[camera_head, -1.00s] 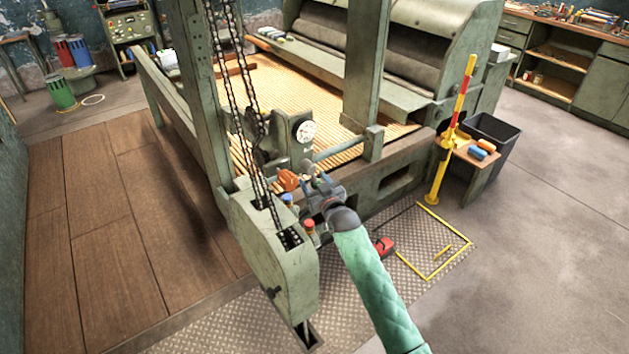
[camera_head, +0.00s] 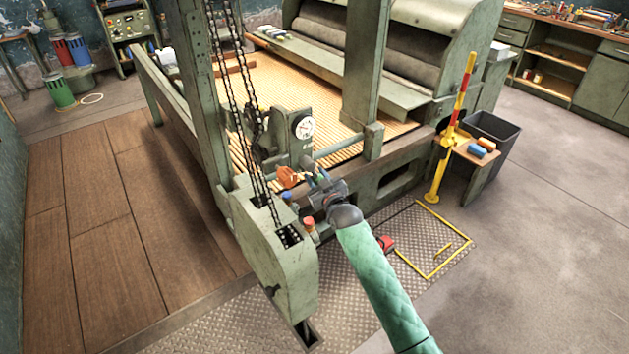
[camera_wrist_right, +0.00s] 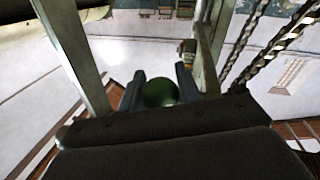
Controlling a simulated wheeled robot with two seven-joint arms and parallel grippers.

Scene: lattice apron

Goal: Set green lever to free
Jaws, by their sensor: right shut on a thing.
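The green lever's round dark-green knob (camera_wrist_right: 160,94) shows in the right wrist view between the two fingers of my right gripper (camera_wrist_right: 158,80). The fingers are shut on it, one on each side. In the head view my right gripper (camera_head: 319,184) is at the control levers on the machine's near side, in front of the round dial. There the green knob is mostly hidden by the fingers, and I cannot read any lever marking. My left gripper is in neither view.
An orange handle (camera_head: 289,177), a blue knob (camera_head: 287,196) and a red knob (camera_head: 309,223) sit close to my right gripper. Hanging chains (camera_head: 236,120) and a green post (camera_head: 203,100) stand to the left. A yellow post (camera_head: 452,135) stands to the right.

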